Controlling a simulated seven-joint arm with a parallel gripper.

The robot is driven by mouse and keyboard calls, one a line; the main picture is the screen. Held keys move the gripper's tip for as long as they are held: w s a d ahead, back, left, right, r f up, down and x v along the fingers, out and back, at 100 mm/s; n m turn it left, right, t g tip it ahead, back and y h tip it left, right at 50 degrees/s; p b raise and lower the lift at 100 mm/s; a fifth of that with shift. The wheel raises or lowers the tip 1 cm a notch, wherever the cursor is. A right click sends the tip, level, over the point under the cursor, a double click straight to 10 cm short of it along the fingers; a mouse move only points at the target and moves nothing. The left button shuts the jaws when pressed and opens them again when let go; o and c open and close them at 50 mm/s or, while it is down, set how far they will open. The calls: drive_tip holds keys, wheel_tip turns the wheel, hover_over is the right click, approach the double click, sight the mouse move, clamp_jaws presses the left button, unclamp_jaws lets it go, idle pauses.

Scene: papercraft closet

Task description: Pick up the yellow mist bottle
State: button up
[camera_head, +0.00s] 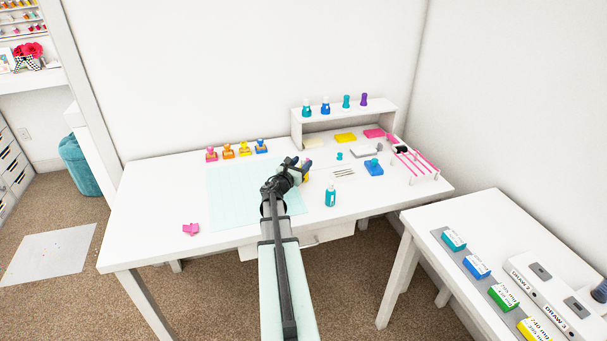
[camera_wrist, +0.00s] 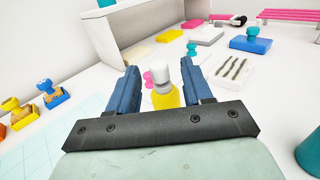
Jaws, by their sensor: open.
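The yellow mist bottle (camera_wrist: 165,98), with a white and grey top, shows between the two blue fingers of my gripper (camera_wrist: 161,74) in the wrist view. The fingers are open, one on each side of it, and I see gaps beside its top. The bottle's lower part is hidden by the gripper's dark front plate. In the head view my gripper (camera_head: 301,166) is over the white table, right of the middle. Only a small yellow patch (camera_head: 306,179) shows beside it there, mostly hidden by the gripper.
A teal bottle (camera_head: 330,196) stands to the right of my gripper. Behind is a white shelf (camera_head: 301,128) with several bottles on top. Several coloured stamps (camera_head: 244,149) stand at the back left.

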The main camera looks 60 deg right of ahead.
drive_tip(key=shift+d, duration=1.15)
clamp_jaws()
